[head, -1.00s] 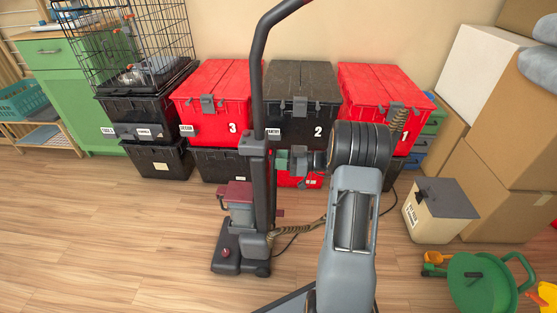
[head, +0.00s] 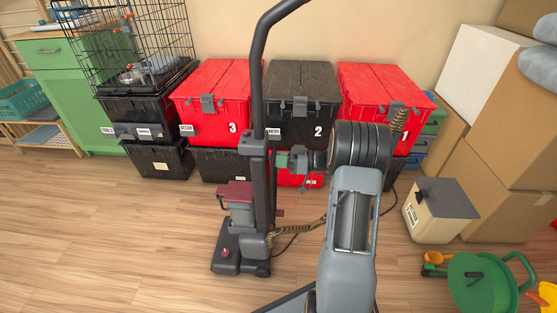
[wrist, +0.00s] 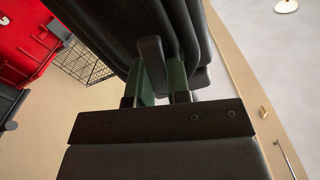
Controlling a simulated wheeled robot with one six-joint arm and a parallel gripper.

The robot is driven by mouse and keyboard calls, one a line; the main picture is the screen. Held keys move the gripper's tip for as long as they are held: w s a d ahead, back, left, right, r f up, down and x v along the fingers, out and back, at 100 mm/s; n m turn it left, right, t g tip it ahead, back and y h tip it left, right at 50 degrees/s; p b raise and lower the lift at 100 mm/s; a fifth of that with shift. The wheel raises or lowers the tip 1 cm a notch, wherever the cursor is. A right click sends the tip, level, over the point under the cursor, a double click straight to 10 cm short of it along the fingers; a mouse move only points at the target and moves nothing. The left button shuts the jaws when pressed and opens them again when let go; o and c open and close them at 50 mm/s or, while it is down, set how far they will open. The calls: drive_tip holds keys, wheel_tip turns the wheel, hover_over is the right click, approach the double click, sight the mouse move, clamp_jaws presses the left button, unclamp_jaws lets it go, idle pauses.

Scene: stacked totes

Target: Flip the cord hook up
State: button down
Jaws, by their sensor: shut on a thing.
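The upright vacuum cleaner (head: 258,190) stands on the wood floor in the middle of the head view, with a tall dark curved handle. My gripper (head: 284,160) is at the right side of its column, at about mid height. In the wrist view, my gripper (wrist: 163,82) has its two green-padded fingers closed around a dark grey tab, the cord hook (wrist: 151,60), which stands out from the dark vacuum body. In the head view my gripper and the column hide the hook, so I cannot tell its angle there. A small dark red piece (head: 280,213) sticks out lower on the column.
Stacked red and black totes (head: 302,95) line the wall behind. A coiled cord (head: 300,228) runs from the vacuum's base to the right. A beige lidded box (head: 430,220) and cardboard boxes stand at right. A green toy (head: 482,284) lies front right. Floor at left is clear.

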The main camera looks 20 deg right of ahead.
drive_tip(key=m+p, duration=0.1)
drive_tip(key=m, duration=0.3)
drive_tip(key=shift+s+r+m, duration=0.1)
drive_tip(key=shift+r+m, duration=0.05)
drive_tip(key=shift+m, duration=0.15)
drive_tip(key=m+p, duration=0.1)
drive_tip(key=m, duration=0.2)
drive_tip(key=shift+a+r+m, duration=0.1)
drive_tip(key=shift+m, duration=0.3)
drive_tip(key=m+p, duration=0.3)
drive_tip(key=m, duration=0.1)
drive_tip(key=shift+s+r, duration=0.1)
drive_tip(key=shift+r, duration=0.05)
drive_tip(key=m+p, duration=0.2)
drive_tip(key=m, duration=0.2)
drive_tip(key=shift+r+p, duration=0.15)
drive_tip(key=shift+p, duration=0.25)
drive_tip(key=m+p, duration=0.3)
drive_tip(key=m, duration=0.1)
drive_tip(key=shift+r+m, duration=0.1)
drive_tip(key=shift+m, duration=0.2)
drive_tip(key=m+p, duration=0.2)
drive_tip(key=m, duration=0.1)
drive_tip(key=shift+m+p, duration=0.3)
drive_tip(key=m+p, duration=0.3)
drive_tip(key=m, duration=0.2)
drive_tip(key=shift+w, duration=0.2)
drive_tip(key=shift+w+m+p, duration=0.1)
drive_tip(key=shift+m+p, duration=0.45)
drive_tip(key=shift+m, duration=0.95)
